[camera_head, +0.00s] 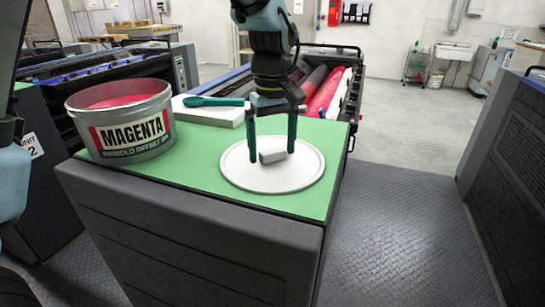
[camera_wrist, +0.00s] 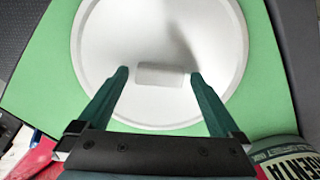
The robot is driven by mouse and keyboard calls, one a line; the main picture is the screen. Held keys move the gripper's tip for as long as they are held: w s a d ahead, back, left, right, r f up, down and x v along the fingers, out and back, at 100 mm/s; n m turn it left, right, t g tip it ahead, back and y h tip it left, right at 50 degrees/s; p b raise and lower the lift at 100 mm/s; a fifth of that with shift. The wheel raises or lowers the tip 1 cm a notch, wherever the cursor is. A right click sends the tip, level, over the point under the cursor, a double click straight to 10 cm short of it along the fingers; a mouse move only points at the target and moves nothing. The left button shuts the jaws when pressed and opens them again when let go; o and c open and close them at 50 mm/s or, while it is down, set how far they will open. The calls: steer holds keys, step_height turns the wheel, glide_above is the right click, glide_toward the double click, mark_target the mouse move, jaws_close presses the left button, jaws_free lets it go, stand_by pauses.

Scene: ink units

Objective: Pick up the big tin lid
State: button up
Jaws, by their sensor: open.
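The big tin lid (camera_head: 245,180) is a round, pale grey disc with a raised rim, lying flat on a green mat on top of a dark cabinet. A small grey block-shaped grip (camera_head: 272,157) stands at its middle. My gripper (camera_head: 272,158) is open above the lid, with its two dark green fingers pointing down on either side of the grip. In the wrist view the lid (camera_wrist: 110,45) fills the upper middle, and the grip (camera_wrist: 160,75) lies between and slightly beyond the fingertips. I cannot tell whether the fingers touch the lid.
An open magenta ink tin (camera_head: 125,120) stands on the green mat (camera_head: 300,207) left of the lid. Behind lie a white slab (camera_head: 215,115) and a green spatula (camera_head: 205,101). Press rollers (camera_head: 325,92) are beyond the mat. The metal floor at right is clear.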

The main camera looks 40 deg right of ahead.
steer(key=c, duration=1.3)
steer(key=shift+r, duration=0.1)
steer(key=shift+c, duration=0.2)
